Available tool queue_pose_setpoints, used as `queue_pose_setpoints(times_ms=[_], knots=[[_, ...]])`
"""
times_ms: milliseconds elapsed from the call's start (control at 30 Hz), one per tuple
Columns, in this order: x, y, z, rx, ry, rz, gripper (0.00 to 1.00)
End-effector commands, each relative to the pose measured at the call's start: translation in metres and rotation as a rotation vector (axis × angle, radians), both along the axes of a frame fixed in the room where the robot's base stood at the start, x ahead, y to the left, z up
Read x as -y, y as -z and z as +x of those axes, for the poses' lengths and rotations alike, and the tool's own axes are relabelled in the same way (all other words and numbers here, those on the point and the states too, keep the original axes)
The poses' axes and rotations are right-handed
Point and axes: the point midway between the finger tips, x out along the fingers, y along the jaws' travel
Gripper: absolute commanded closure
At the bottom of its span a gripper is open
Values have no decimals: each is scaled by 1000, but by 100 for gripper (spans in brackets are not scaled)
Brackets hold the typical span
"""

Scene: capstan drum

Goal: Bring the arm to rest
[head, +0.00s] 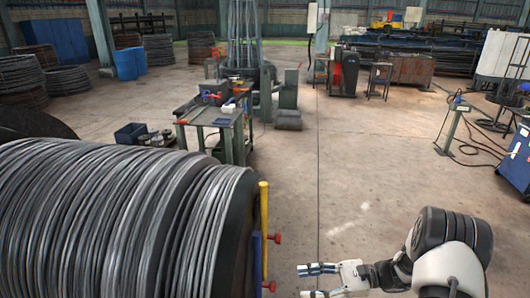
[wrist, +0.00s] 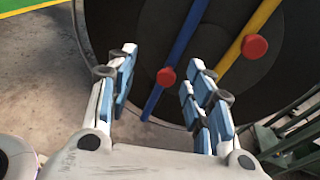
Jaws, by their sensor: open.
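My gripper (head: 318,281) is at the bottom of the head view, to the right of the big drum wound with grey wire (head: 95,215). In the wrist view my gripper (wrist: 163,75) is open, with nothing between its blue-padded fingers. Beyond the fingers is the drum's dark end face (wrist: 135,25). A blue bar (wrist: 180,45) and a yellow bar (wrist: 245,40) cross this face, each with a red knob. The blue bar's red knob (wrist: 166,77) shows in the gap between the fingers. I cannot tell the exact distance from fingertips to knob.
A workbench with tools (head: 215,117) stands behind the drum. A blue cabinet (head: 516,160) is at the right edge, near a green stand (head: 455,125). The concrete floor (head: 370,160) in the middle is open, with a thin dark line along it.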

Motion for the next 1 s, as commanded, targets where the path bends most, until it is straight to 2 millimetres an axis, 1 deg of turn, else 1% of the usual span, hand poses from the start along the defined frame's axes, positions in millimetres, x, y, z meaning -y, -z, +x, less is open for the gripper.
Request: queue_pose_setpoints(times_ms=[33, 100, 267, 400, 600, 700, 1000], knots=[[-6, -19, -5, 40, -50, -56, 53], [-14, -38, -14, 86, -116, -130, 53], [-27, -77, -41, 205, -258, -297, 53], [-34, -106, -68, 319, -375, -442, 53], [-37, -140, -111, 495, -535, -651, 53], [-35, -153, -133, 590, -610, -755, 53], [-19, -180, -191, 893, -807, -1065, 53]])
